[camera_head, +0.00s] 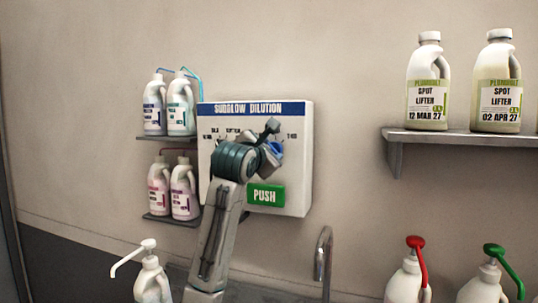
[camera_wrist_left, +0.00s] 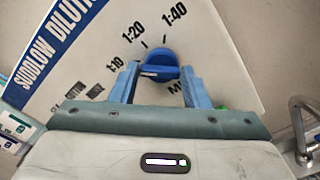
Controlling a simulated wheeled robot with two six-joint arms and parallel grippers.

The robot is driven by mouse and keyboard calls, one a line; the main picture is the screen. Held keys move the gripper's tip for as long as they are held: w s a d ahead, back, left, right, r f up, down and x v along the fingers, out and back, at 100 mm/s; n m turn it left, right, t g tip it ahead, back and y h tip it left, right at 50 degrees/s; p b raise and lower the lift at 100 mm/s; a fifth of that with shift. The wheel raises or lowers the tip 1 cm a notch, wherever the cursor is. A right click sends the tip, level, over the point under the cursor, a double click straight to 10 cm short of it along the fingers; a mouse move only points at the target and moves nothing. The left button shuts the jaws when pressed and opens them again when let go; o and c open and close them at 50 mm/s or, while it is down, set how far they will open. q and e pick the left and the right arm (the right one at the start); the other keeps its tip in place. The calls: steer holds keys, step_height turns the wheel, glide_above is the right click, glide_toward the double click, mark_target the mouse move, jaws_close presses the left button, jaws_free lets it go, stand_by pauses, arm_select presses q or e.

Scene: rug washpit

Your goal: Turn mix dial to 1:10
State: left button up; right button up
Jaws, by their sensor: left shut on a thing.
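The white dilution panel (camera_head: 298,185) is on the wall, with a blue header and ratio labels. In the left wrist view, the blue mix dial (camera_wrist_left: 161,60) sits on the panel below labels 1:10 (camera_wrist_left: 115,64), 1:20 (camera_wrist_left: 133,32) and 1:40 (camera_wrist_left: 174,14). A pale mark shows on the dial; I cannot tell surely which label it points to. My left gripper (camera_wrist_left: 157,76) is shut on the dial, one blue finger on each side. In the head view my left gripper (camera_head: 272,149) covers the dial area. My right gripper is out of view.
A green PUSH button (camera_head: 266,195) is low on the panel. White jugs (camera_head: 180,108) stand on small shelves at its left. A metal tap (camera_head: 323,255) and pump bottles (camera_head: 408,283) are below.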

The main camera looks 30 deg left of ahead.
arm_select(q)
steer(key=o, duration=1)
steer(key=shift+s+d, duration=0.1)
steer(key=shift+s, duration=0.25)
steer(key=b+v, duration=0.4)
steer(key=v, duration=0.6)
steer(key=shift+d+b, duration=0.15)
steer(key=shift+b, duration=0.25)
steer(key=shift+r, duration=0.1)
